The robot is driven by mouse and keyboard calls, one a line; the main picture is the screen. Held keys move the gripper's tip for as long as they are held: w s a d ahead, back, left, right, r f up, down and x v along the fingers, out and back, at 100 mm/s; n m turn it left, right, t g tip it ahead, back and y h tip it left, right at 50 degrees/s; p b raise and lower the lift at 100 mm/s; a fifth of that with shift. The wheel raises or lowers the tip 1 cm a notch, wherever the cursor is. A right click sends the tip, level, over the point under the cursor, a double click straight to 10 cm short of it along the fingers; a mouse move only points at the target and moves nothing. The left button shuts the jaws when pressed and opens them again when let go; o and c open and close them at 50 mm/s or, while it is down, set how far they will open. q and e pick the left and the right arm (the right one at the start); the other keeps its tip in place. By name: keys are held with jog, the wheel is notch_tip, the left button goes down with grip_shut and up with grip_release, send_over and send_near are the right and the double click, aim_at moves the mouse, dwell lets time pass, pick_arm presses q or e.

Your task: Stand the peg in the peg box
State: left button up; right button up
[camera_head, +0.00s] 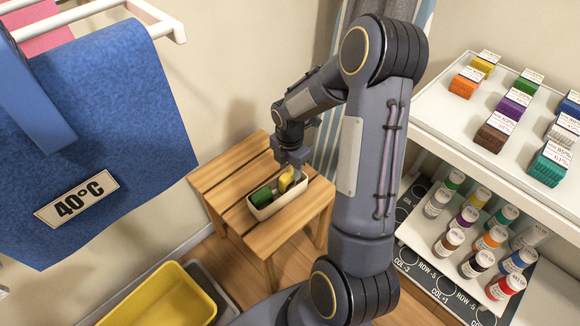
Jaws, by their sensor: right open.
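A small cream box (281,206), which looks like the peg box, sits on the slatted wooden stool. A green piece (261,197) lies in its left part and a yellow piece (286,179) stands up toward its right part. I cannot tell for sure which piece is the peg. My right gripper (293,172) points down at the right part of the box, close by the yellow piece. It is open. Its fingers partly hide that end of the box, and I cannot tell whether they touch the yellow piece. My left gripper is out of view.
The wooden stool (262,241) has bare slats around the box. A blue towel (110,120) hangs at left above a yellow bin (165,300). At right, a white shelf (440,112) holds coloured blocks, with several capped bottles (490,237) below. My right arm crosses the middle.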

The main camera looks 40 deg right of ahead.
jog(key=s+a+r+m+t+p, duration=0.1)
jog(key=s+a+r+m+p, duration=0.15)
jog(key=r, duration=0.65)
jog(key=s+a+r+m+p, duration=0.1)
jog(key=r+m, duration=0.2)
jog(key=r, duration=0.6)
jog(key=s+a+r+m+t+y, duration=0.2)
jog(key=s+a+m, duration=0.4)
jog(key=s+m, duration=0.1)
jog(key=s+a+r+m+t+y, duration=0.1)
jog(key=s+a+r+m+t, duration=0.1)
jog(key=s+a+m, duration=0.4)
jog(key=shift+s+r+m+t+y, duration=0.35)
jog(key=shift+s+m, duration=0.35)
jog(key=shift+m, duration=0.45)
jog(key=shift+a, duration=0.1)
